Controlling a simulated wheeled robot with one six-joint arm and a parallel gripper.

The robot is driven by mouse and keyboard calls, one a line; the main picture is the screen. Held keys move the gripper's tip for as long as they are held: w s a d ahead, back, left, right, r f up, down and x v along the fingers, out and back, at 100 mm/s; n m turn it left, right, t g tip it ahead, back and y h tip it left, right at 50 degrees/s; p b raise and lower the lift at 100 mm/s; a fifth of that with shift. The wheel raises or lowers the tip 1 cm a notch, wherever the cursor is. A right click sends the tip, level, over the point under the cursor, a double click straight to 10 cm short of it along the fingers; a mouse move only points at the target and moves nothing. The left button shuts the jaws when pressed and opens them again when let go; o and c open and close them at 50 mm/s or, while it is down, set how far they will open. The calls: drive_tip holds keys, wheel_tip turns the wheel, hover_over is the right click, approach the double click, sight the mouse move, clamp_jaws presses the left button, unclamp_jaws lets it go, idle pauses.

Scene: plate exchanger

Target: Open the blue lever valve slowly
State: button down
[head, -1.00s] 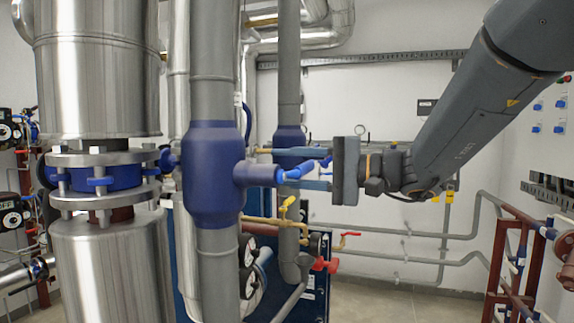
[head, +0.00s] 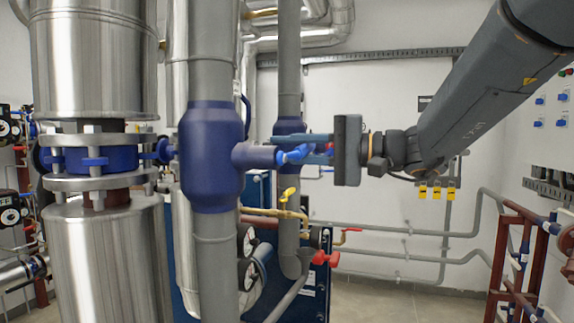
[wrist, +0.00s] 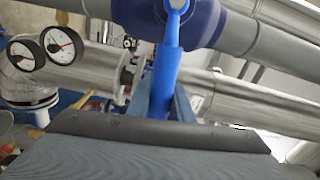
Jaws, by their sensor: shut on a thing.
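The valve has a dark blue body (head: 212,158) on a vertical grey pipe, with a short stem pointing right. Its bright blue lever (head: 295,155) sits at the stem's end and points right toward my gripper. My gripper (head: 300,148) comes in from the right and is shut on the lever, its fingers at the lever's sides. In the wrist view the lever (wrist: 163,80) runs up from between the fingers to the valve body (wrist: 203,22). The lever's tip is hidden there by the gripper housing.
A second grey vertical pipe (head: 289,90) stands close behind the lever. Dial gauges (wrist: 62,40) show in the wrist view. A brown-red frame (head: 497,258) stands at the lower right.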

sight(310, 145)
drive_tip(key=shift+r+n+b, duration=0.4)
drive_tip(key=shift+r+b, duration=0.05)
drive_tip(key=shift+b, duration=0.45)
drive_tip(key=c, duration=1.6)
unclamp_jaws()
drive_tip(key=shift+s+f, duration=0.1)
drive_tip(key=b+v, duration=0.2)
drive_tip(key=v, duration=0.5)
drive_tip(key=shift+d, duration=0.15)
drive_tip(key=shift+s+d, duration=0.1)
drive_tip(key=shift+d, duration=0.1)
